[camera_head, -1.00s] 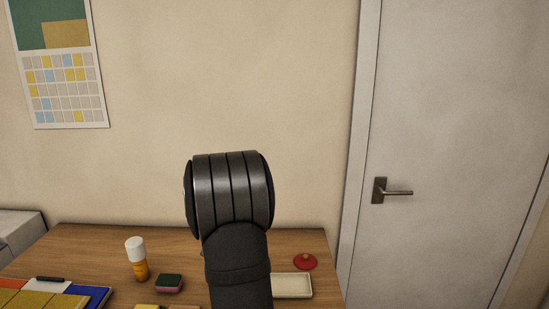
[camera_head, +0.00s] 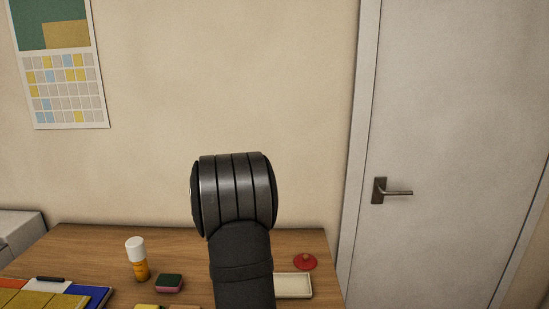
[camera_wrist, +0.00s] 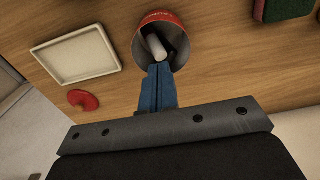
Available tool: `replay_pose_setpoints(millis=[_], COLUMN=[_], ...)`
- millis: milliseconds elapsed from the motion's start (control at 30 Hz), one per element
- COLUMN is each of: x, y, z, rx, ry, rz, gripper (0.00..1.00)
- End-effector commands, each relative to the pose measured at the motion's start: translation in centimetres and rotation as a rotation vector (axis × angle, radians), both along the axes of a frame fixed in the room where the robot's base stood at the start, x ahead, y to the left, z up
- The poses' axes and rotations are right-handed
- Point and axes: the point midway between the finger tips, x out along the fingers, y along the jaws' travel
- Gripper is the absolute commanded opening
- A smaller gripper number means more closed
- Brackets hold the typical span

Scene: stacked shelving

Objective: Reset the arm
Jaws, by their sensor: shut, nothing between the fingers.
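My gripper (camera_wrist: 160,70) shows in the wrist view, with its blue fingers shut together and nothing between them. The fingertips overlap the near rim of a red open can (camera_wrist: 184,28) in the picture; I cannot tell their height above it. A white cylinder (camera_wrist: 157,46) and a dark piece lie inside the can. In the head view my arm's dark link fills the lower middle; my gripper and the can do not show there.
On the wooden table (camera_head: 90,243) are a cream tray (camera_head: 293,286), a red lid (camera_head: 305,261), a green-and-pink sponge (camera_head: 169,283), a white-capped orange bottle (camera_head: 138,262) and colored folders (camera_head: 90,295). A wall stands behind; a door (camera_head: 450,120) is at right.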

Motion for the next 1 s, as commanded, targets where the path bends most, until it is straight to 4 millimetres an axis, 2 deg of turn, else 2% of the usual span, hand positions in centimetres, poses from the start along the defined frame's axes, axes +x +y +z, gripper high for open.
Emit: replay_pose_setpoints(millis=[200, 533, 633, 733, 833, 900, 1000], x=[0.0, 0.0, 0.0, -0.3, -0.8, -0.9, -1.0], y=[0.0, 0.0, 0.0, 0.1, 0.1, 0.1, 0.1], z=[1.9, 2.2, 3.5, 7.1, 9.3, 9.3, 8.0], rx=[0.000, 0.000, 0.001, 0.002, 0.000, -0.001, -0.001], ry=[-0.001, 0.001, -0.003, -0.007, -0.001, 0.002, 0.007], rz=[-0.001, -0.001, -0.001, 0.000, 0.000, 0.000, 0.000], gripper=[0.00, 0.00, 0.20, 0.39, 0.59, 0.73, 0.92])
